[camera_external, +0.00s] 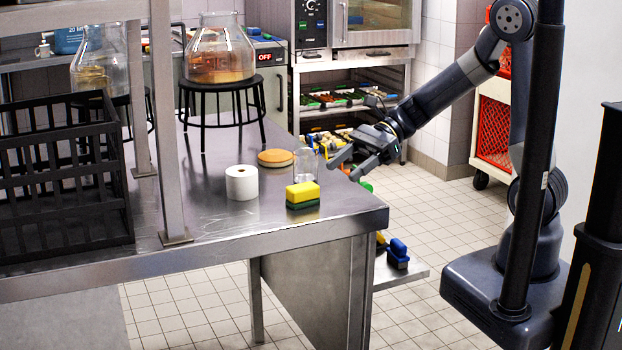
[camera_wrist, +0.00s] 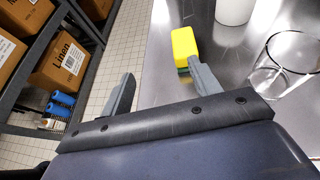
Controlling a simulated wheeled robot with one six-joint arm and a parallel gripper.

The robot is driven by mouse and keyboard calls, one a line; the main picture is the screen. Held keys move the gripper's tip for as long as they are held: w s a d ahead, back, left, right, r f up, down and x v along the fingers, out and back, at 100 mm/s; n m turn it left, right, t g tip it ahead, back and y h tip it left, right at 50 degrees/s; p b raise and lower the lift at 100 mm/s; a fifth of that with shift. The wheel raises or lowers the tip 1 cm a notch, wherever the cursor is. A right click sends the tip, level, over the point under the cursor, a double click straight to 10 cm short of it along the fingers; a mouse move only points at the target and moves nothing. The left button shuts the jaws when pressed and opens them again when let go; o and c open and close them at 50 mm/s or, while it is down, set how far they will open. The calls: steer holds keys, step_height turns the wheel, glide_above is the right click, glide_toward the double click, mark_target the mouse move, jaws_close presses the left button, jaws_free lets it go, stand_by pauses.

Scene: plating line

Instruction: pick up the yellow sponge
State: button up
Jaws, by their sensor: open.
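The yellow sponge (camera_external: 303,193) with a dark green underside lies near the front right corner of the steel table (camera_external: 345,217). In the wrist view the sponge (camera_wrist: 182,43) is just beyond the tip of the right-hand finger, which covers part of its lower side. My gripper (camera_external: 345,166) is open and empty, to the right of the sponge and higher, by the table's right edge. In the wrist view the two fingers of my gripper (camera_wrist: 165,88) are spread, one over the floor and one over the table.
A clear glass (camera_external: 306,165) stands close behind the sponge, with a white paper roll (camera_external: 241,182) to its left and a round tan disc (camera_external: 275,158) behind. A black stool (camera_external: 222,88) bearing a glass vessel and a black crate (camera_external: 62,185) stand farther left. Shelves with boxes (camera_wrist: 60,58) line the wrist view's left.

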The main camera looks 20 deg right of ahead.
mark_target(304, 186)
steer(key=shift+w+d+m+t, duration=0.1)
steer(key=shift+w+m+t, duration=0.25)
steer(key=shift+w, duration=0.6)
steer(key=shift+w+y, duration=0.3)
steer(key=x, duration=0.9)
steer(key=w+x, duration=0.1)
steer(key=shift+s+a+f, duration=0.1)
steer(key=shift+a+f, duration=0.05)
steer(key=shift+a, duration=0.25)
steer(key=shift+c, duration=0.2)
steer(key=c, duration=1)
